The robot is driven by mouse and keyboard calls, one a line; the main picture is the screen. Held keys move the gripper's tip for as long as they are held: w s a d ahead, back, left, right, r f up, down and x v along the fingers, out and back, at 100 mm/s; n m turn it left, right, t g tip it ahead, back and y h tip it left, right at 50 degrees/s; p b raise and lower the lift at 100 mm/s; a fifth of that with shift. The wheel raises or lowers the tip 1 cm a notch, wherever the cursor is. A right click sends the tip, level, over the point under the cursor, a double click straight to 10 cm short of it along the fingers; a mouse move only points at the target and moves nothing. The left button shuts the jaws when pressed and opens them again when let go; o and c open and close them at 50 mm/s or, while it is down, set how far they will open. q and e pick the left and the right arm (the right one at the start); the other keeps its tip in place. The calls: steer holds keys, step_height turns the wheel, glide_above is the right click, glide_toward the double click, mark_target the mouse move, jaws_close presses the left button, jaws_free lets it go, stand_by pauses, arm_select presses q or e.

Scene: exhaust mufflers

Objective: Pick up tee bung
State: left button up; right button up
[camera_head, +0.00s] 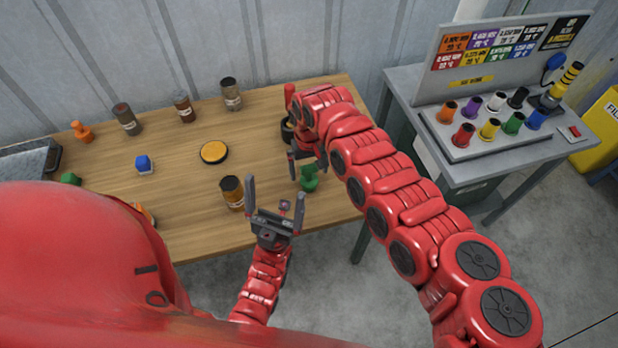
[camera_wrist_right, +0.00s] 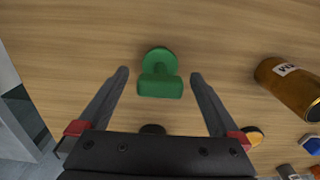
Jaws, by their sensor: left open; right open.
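A green tee bung (camera_head: 309,179) stands near the right front edge of the wooden table. In the right wrist view the tee bung (camera_wrist_right: 160,82) shows a round end and a crossbar. My right gripper (camera_head: 306,163) is over it, open, with one finger on each side of the crossbar in the wrist view; no contact can be made out. Its arm hides part of the table behind. My left gripper (camera_head: 274,190) is open and empty at the table's front edge, fingers pointing up, beside an amber bottle (camera_head: 232,193).
Several bottles, an orange tee-shaped piece (camera_head: 81,131), a blue piece (camera_head: 144,164) and a yellow-topped disc (camera_head: 214,152) are spread on the table (camera_head: 180,215). A grey bench (camera_head: 470,165) with coloured caps stands to the right, across a gap.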

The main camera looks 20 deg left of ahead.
steer(key=shift+f, duration=1.2)
jaws_close()
steer(key=shift+r, duration=0.15)
